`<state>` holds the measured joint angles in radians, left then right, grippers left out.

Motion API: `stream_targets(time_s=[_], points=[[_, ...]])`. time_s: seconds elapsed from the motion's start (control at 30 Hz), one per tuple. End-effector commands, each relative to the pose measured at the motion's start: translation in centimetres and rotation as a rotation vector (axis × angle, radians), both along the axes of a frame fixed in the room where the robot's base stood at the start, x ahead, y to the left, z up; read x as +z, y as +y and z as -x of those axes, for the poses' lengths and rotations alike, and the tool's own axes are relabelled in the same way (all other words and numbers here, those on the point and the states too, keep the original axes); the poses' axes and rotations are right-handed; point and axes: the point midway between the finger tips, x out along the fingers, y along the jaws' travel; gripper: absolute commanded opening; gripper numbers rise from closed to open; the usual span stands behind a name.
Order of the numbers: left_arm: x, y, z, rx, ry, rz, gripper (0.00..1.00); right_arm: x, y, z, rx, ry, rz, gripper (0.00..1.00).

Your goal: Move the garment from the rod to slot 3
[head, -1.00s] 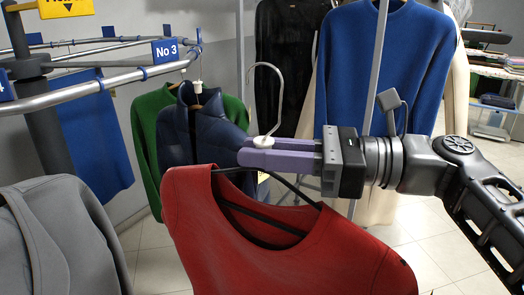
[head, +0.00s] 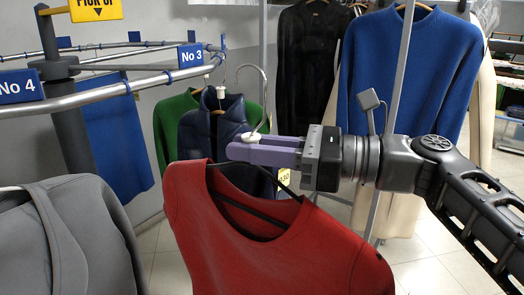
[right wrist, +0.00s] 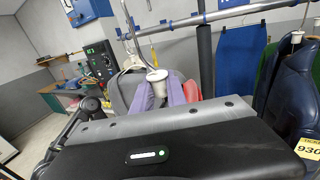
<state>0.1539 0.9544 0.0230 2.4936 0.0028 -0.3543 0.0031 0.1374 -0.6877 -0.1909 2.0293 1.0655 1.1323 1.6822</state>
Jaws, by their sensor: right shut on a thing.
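The garment is a red sweater (head: 270,235) on a dark hanger with a pale, upright hook (head: 263,85). My right gripper (head: 240,150) is shut on the hanger's white neck, and the sweater hangs freely below it. In the right wrist view my purple fingers (right wrist: 165,94) close around the white neck. The blue No 3 sign (head: 190,55) sits on the metal rail (head: 110,92), left of the hook and slightly higher than my fingers. The hook shows apart from the rail in the head view. My left gripper is out of view.
A grey garment (head: 75,235) hangs at the front left, near the No 4 sign (head: 20,86). Navy puffer (head: 212,130) and green (head: 180,130) garments hang behind the red sweater. A blue sweater (head: 405,75) hangs at the back right, behind my arm.

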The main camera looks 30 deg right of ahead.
Motion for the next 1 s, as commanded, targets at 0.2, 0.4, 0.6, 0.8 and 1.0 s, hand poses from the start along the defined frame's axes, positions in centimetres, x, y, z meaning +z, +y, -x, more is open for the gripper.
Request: stream_targets(time_s=[0.2,0.4,0.6,0.8,1.0], points=[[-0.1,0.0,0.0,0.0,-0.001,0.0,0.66,0.1,0.6,-1.4,0.0,-0.001,-0.002,0.0],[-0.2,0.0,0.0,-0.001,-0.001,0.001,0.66,0.0,1.1,-2.7,0.001,-0.001,-0.001,0.0],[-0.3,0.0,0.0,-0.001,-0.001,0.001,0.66,0.1,1.6,-4.0,0.001,-0.001,-0.001,0.0],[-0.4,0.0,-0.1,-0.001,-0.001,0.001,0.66,0.1,2.1,-5.3,0.0,-0.001,-0.001,0.0],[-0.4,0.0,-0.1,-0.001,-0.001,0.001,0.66,0.1,2.6,-6.6,0.001,-0.002,-0.001,0.0]])
